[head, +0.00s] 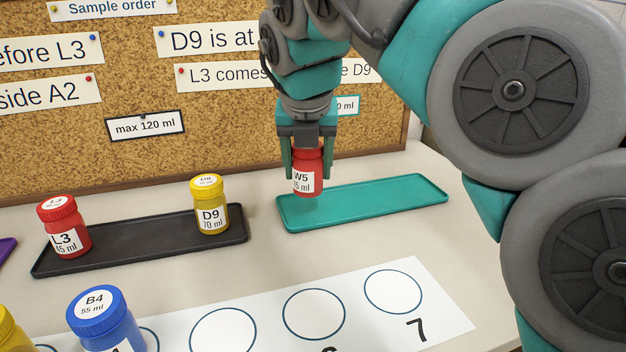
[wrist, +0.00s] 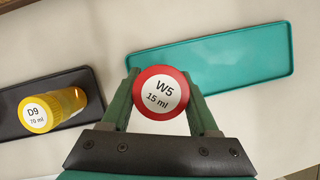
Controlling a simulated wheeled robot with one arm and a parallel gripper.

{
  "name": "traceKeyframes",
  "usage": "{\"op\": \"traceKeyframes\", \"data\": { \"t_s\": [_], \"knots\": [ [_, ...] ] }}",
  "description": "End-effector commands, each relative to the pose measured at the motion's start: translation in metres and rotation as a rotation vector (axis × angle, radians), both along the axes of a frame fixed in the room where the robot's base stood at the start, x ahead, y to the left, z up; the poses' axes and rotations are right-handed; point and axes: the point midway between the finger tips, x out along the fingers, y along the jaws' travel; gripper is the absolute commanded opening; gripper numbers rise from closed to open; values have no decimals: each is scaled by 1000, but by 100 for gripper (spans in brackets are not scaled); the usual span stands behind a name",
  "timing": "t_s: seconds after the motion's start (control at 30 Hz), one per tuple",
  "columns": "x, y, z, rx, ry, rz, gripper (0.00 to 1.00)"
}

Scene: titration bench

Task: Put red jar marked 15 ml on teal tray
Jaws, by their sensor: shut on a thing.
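The red jar marked W5, 15 ml (head: 305,182) is upright between the fingers of my gripper (head: 309,165). In the wrist view its lid (wrist: 160,93) reads W5, 15 ml, and my gripper (wrist: 160,100) is shut on it. The teal tray (head: 390,203) lies on the bench and is empty. In the head view the jar is in front of the tray's left end. In the wrist view the tray (wrist: 235,58) extends to the right beyond the jar. The jar seems held above the surface; the exact gap cannot be told.
A black tray (head: 140,243) to the left holds a red jar L3 (head: 63,228) and a yellow jar D9 (head: 210,207). A cork board (head: 220,120) with notes stands behind.

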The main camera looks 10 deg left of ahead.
Motion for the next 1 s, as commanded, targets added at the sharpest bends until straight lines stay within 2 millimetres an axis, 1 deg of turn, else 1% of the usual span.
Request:
{"op": "traceKeyframes", "data": {
  "t_s": [0.17,0.5,0.87,0.9,1.0],
  "knots": [
    [2,0,-5,-2,1,-1,7],
    [1,0,-36,-2,2,1,7],
    [1,1,-39,0,0,1,7],
    [1,0,-39,0,0,1,62],
    [2,0,-38,0,0,0,73]
  ]
}}
